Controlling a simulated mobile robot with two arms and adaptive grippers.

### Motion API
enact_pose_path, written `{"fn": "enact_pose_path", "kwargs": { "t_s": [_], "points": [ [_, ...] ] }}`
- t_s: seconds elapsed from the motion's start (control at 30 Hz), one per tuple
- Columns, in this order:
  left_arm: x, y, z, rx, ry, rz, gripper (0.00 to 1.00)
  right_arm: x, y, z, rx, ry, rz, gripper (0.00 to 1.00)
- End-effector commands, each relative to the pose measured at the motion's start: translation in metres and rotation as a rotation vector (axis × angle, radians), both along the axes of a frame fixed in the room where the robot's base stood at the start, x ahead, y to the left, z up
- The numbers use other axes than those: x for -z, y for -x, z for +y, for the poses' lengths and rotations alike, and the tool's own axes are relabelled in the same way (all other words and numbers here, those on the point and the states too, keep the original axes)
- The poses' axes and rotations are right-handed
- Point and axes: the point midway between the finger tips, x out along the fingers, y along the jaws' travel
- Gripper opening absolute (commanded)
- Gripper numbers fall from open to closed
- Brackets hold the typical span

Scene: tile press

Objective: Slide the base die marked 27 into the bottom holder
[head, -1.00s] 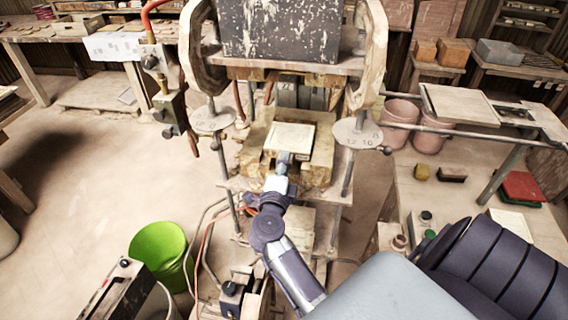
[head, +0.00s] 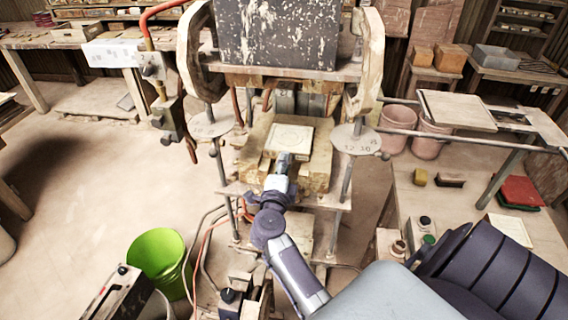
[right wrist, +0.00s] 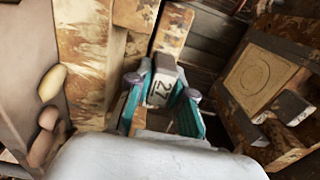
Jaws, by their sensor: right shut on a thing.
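In the right wrist view, the teal-padded fingers of my right gripper (right wrist: 162,100) are shut on a small pale block marked 27 (right wrist: 160,88), the visible end of the base die. In the head view my right gripper (head: 282,167) is at the front of the press, against the near edge of a pale square plate with a faint circle (head: 291,138). This plate lies on the worn wooden bottom holder (head: 316,176). I cannot tell whether the plate and the gripped block are one piece. My left gripper is not in view.
The dark, paint-flecked upper block (head: 280,35) hangs above the holder, between posts with round discs (head: 357,138). A plate with a circle in a wooden frame (right wrist: 258,78) shows in the right wrist view. A green bucket (head: 158,255) and hoses stand at the lower left.

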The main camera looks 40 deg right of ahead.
Motion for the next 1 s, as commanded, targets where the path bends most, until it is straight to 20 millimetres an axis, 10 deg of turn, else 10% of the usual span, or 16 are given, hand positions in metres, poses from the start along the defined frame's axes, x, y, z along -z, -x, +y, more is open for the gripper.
{"fn": "enact_pose_path", "kwargs": {
  "t_s": [0.67, 0.7, 0.83, 1.0],
  "points": [
    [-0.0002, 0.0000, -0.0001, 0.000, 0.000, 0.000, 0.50, -0.0031, -0.0090, -0.0102, 0.000, 0.004, -0.005, 0.00],
    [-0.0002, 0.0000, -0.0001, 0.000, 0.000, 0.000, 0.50, -0.0029, -0.0091, -0.0103, -0.001, 0.004, -0.005, 0.24],
    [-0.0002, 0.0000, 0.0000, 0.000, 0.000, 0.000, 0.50, -0.0025, -0.0089, -0.0101, -0.001, 0.003, -0.004, 0.45],
    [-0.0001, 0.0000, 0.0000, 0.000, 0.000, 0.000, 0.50, -0.0015, -0.0087, -0.0099, 0.000, 0.002, -0.002, 0.50]
  ]
}}
